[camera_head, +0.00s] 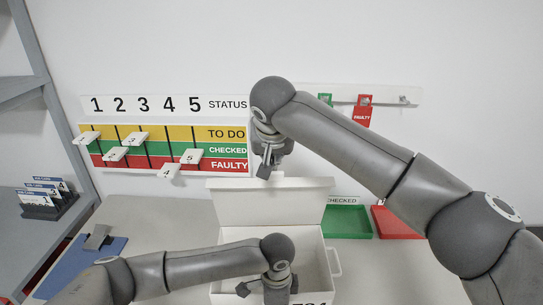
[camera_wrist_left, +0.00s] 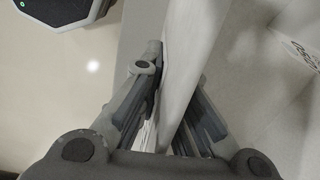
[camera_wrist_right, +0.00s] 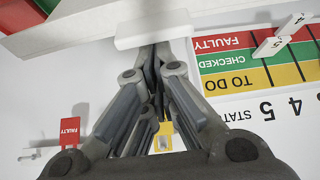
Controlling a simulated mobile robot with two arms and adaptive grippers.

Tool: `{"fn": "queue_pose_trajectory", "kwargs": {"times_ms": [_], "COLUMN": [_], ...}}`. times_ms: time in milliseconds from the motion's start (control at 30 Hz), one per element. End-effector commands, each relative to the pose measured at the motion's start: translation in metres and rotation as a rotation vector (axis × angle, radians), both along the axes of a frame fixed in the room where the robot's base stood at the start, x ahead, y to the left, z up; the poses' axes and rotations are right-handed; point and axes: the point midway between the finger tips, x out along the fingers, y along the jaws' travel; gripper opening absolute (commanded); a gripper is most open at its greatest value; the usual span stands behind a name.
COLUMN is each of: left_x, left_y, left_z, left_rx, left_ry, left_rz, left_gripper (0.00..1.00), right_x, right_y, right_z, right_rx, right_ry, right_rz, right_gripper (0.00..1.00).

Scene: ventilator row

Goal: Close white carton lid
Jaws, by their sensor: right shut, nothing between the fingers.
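The white carton (camera_head: 323,265) stands open on the table in the head view. Its lid (camera_head: 300,205) stands up at the back. My right gripper (camera_head: 264,176) is shut and empty at the lid's top edge. In the right wrist view its fingertips (camera_wrist_right: 156,50) are close to a white tab (camera_wrist_right: 152,29) on the lid; I cannot tell whether they touch. My left gripper (camera_head: 267,288) is low over the carton's front part. In the left wrist view its open fingers (camera_wrist_left: 180,75) are on either side of a white wall (camera_wrist_left: 185,70); the arm hides part of the carton.
A status board (camera_head: 165,148) with white tags hangs on the wall behind. A green tray (camera_head: 347,222) and a red tray (camera_head: 386,222) are right of the carton. A blue clipboard (camera_head: 80,265) lies at left, beside a grey shelf (camera_head: 30,225) holding a card rack (camera_head: 48,205).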

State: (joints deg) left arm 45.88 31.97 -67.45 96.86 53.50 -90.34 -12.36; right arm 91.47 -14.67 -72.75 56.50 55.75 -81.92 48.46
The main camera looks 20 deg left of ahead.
Motion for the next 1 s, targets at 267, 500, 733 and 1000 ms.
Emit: {"fn": "queue_pose_trajectory", "kwargs": {"times_ms": [267,500,733,1000], "left_x": [0.0,0.0,0.0,0.0], "left_y": [0.0,0.0,0.0,0.0], "left_z": [0.0,0.0,0.0,0.0], "left_rx": [0.0,0.0,0.0,0.0], "left_ry": [0.0,0.0,0.0,0.0], "left_rz": [-0.001,-0.001,0.0,0.0], "left_gripper": [0.0,0.0,0.0,0.0], "right_x": [-0.002,-0.016,-0.03,-0.051], "right_y": [-0.001,-0.005,-0.011,-0.019], "right_z": [-0.002,-0.007,-0.011,-0.019], "right_rx": [0.001,0.012,0.033,0.064], "right_ry": [-0.007,-0.057,-0.115,-0.194], "right_rz": [0.002,0.005,0.004,0.003], "right_gripper": [0.0,0.0,0.0,0.0]}}
